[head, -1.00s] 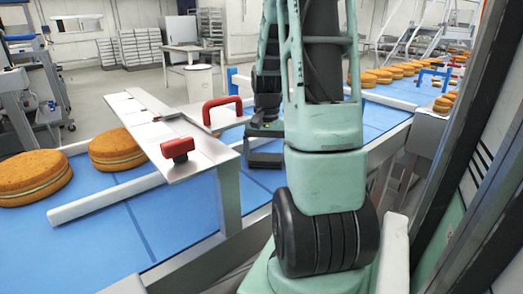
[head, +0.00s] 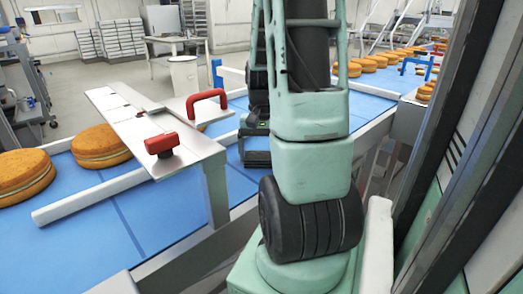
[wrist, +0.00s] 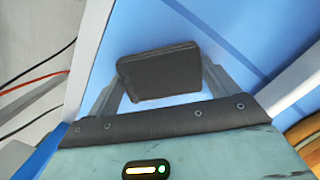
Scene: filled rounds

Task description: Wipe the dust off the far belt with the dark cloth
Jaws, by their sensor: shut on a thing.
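The dark cloth (wrist: 160,75) is a dark, flat pad between the two fingers of my gripper (wrist: 162,82) in the wrist view. My gripper is shut on it. In the head view the cloth (head: 256,158) shows low over the blue belt (head: 225,178), right of the red handle; my arm partly hides the gripper (head: 256,140). I cannot tell whether the cloth touches the belt. In the wrist view the belt (wrist: 235,35) is pale around the cloth and deeper blue to the right. I cannot tell whether the pale part is dust.
A metal bridge plate (head: 155,135) with a red knob (head: 162,145) and a red handle (head: 207,103) spans the belt left of my gripper. Round filled cakes (head: 100,147) stand at left, with several more (head: 372,61) at the far right. A white rail (head: 90,198) crosses the belt.

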